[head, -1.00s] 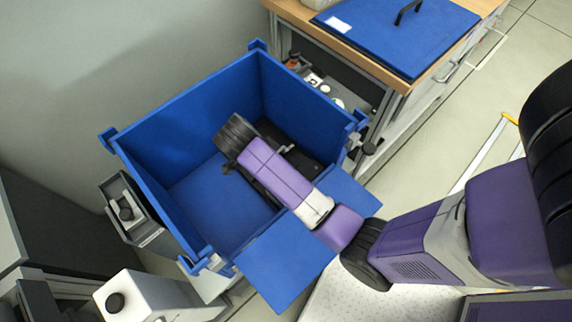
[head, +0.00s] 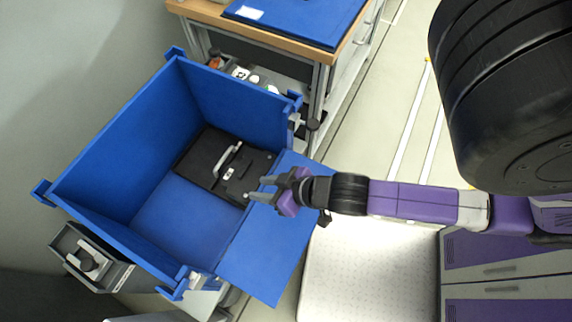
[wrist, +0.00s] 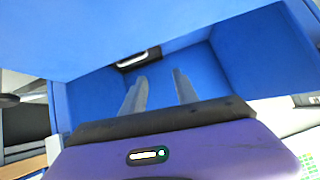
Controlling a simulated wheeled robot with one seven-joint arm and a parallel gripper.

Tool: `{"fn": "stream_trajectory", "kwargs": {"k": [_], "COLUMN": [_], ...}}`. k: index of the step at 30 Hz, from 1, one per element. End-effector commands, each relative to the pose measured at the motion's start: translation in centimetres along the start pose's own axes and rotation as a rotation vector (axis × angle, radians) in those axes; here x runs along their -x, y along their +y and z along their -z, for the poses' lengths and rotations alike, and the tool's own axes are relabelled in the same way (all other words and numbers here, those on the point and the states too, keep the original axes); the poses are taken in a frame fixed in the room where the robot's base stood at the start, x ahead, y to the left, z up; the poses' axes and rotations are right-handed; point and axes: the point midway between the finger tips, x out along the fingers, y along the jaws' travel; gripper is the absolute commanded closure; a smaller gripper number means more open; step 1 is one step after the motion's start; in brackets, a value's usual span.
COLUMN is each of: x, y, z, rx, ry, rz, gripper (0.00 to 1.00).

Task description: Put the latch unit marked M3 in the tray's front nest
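A flat black unit (head: 205,157) with a pale bar handle (head: 228,158) and a small white label lies on the floor of a blue bin, at its far right corner. The label is too small to read, so I cannot tell whether it is M3. The handle also shows in the wrist view (wrist: 133,60). My gripper (head: 256,189) is over the bin's lowered front flap, its fingertips pointing into the bin, to the right of the unit. Its two fingers are apart with nothing between them, as the wrist view shows (wrist: 160,80). I cannot make out a tray with nests.
The blue bin (head: 110,125) has high walls on its other sides; its flap (head: 265,245) hangs out. A wooden-topped bench (head: 205,12) with a blue panel (head: 300,18) stands behind. A grey box (head: 88,262) is at the left. A white dotted surface (head: 370,270) lies at the right.

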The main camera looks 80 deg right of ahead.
Motion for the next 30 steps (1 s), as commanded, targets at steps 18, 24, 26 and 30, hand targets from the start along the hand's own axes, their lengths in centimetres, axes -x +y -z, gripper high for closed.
{"fn": "stream_trajectory", "kwargs": {"k": [18, 24, 26, 30], "x": [17.7, 17.7, 17.7, 17.7], "y": [-7.9, -7.9, -7.9, -7.9], "z": [6.5, 6.5, 6.5, 6.5], "rx": [0.264, 0.264, 0.264, 0.264], "ry": [0.396, 0.396, 0.396, 0.395], "rz": [0.202, 0.202, 0.203, 0.203], "gripper": [0.64, 0.64, 0.64, 0.64]}}
